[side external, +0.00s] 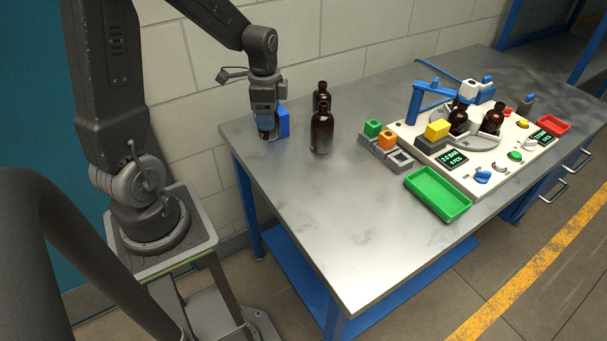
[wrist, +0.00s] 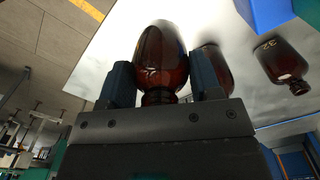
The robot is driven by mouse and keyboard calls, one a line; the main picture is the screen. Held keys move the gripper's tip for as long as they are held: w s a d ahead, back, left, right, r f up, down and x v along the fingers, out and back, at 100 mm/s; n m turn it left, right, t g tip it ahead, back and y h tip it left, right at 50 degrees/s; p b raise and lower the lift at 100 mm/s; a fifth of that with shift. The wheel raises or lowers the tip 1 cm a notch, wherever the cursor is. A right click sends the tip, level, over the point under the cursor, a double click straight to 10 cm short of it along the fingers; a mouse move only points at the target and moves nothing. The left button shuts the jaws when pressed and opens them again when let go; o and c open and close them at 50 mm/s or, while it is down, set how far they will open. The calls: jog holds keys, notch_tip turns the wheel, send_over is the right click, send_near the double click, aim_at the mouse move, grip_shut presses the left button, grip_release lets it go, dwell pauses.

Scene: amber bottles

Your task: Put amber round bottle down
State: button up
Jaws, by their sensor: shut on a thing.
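My gripper (side external: 265,112) points down over the far left corner of the steel table. In the wrist view its two fingers (wrist: 162,78) are closed around the neck end of an amber round bottle (wrist: 162,50). In the side view that bottle is mostly hidden by my gripper. I cannot tell whether its base touches the table. Two other amber bottles (side external: 321,132) (side external: 321,94) stand upright to the right, and both show in the wrist view (wrist: 215,68) (wrist: 284,62).
A blue block (side external: 283,121) is right beside my gripper. A grey rack with coloured blocks (side external: 388,141), a green tray (side external: 438,194) and a white machine panel (side external: 505,150) holding amber bottles lie to the right. The table's front middle (side external: 330,220) is clear.

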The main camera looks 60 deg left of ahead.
jog(key=shift+n, duration=0.5)
jog(key=shift+w+d+f, duration=0.7)
jog(key=shift+d+f, duration=0.6)
jog(key=shift+f, duration=0.55)
jog(key=shift+w+d+f, duration=0.65)
jog(key=shift+d+f, duration=0.6)
jog(key=shift+f, duration=0.6)
jog(key=shift+w+d+f, duration=0.7)
jog(key=shift+d+f, duration=0.6)
jog(key=shift+f, duration=0.55)
jog(key=shift+f, duration=0.1)
jog(key=o, duration=1)
jog(key=shift+c, duration=0.2)
